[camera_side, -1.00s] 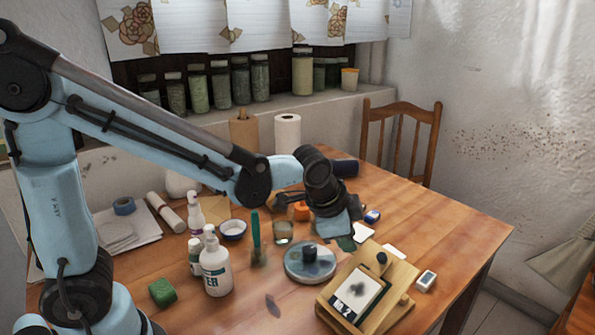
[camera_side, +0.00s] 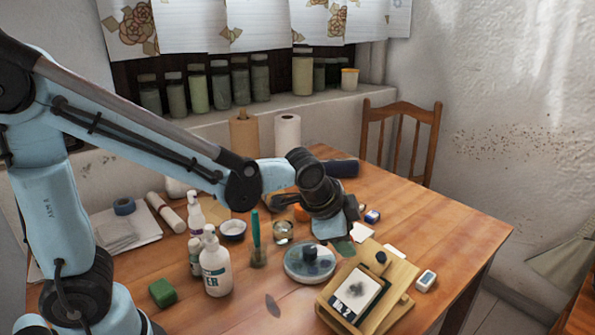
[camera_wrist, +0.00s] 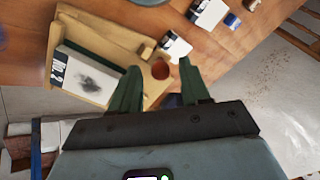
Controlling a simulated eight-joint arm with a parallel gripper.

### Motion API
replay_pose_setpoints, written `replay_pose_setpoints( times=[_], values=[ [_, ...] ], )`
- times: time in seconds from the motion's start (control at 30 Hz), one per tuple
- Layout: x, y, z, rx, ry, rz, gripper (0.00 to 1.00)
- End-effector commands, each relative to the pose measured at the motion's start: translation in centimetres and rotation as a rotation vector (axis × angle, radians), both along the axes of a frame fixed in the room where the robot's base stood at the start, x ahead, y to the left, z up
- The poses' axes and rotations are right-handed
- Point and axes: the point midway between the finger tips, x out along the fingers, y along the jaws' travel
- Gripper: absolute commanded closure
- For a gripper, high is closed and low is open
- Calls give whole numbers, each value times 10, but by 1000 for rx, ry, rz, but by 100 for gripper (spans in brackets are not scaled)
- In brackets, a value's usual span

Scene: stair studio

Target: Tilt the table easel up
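The table easel (camera_side: 398,285) is pale wood and stands near the table's front right edge, its panel lying low. A white card (camera_side: 356,294) with a dark smudge and a black label rests on it. A dark round knob (camera_side: 381,257) sits at its upper end. In the wrist view the easel (camera_wrist: 110,35) fills the left side, and a reddish-brown round knob (camera_wrist: 160,70) shows between my fingers. My gripper (camera_wrist: 162,82) is open and empty, with two dark green fingers apart. In the side view my gripper (camera_side: 344,245) hangs behind and left of the easel, apart from it.
A round turntable (camera_side: 310,268) with a dark cylinder stands left of the easel. A small white box (camera_side: 426,280) lies to its right. White bottles (camera_side: 215,264), a green block (camera_side: 162,293) and a glass (camera_side: 283,232) stand further left.

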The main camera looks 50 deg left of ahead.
Motion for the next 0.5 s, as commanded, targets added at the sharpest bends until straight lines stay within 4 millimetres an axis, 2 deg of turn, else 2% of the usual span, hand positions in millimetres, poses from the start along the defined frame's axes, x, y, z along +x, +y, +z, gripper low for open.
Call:
replay_pose_setpoints(
  times=[0.27,0.5],
  values=[
    [-1,0,2,1,0,1,54],
    [-12,1,20,2,0,0,54]
  ],
)
